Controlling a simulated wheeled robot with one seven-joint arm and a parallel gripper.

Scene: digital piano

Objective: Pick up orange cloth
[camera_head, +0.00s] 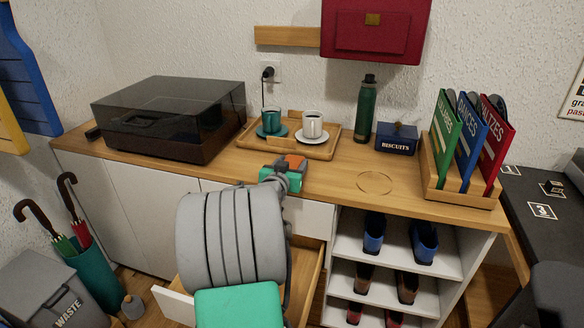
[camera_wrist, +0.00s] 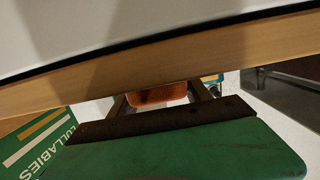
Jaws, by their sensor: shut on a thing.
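The orange cloth (camera_head: 296,161) shows as a small orange patch at the front edge of the wooden cabinet top, in front of the tray. My gripper (camera_head: 285,168) is there, shut on the cloth. In the wrist view the orange cloth (camera_wrist: 157,94) sits between the two fingers of my gripper (camera_wrist: 161,90), below a wooden edge that crosses the picture. Much of the cloth is hidden by my gripper and that edge. I cannot tell whether the cloth still touches the cabinet top.
A tray (camera_head: 328,150) with two cups is behind my gripper. A record player (camera_head: 165,115) stands left; a green bottle (camera_head: 366,108), biscuit box (camera_head: 397,138) and folder rack (camera_head: 465,195) stand right. An open drawer (camera_head: 172,303) juts out below my arm.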

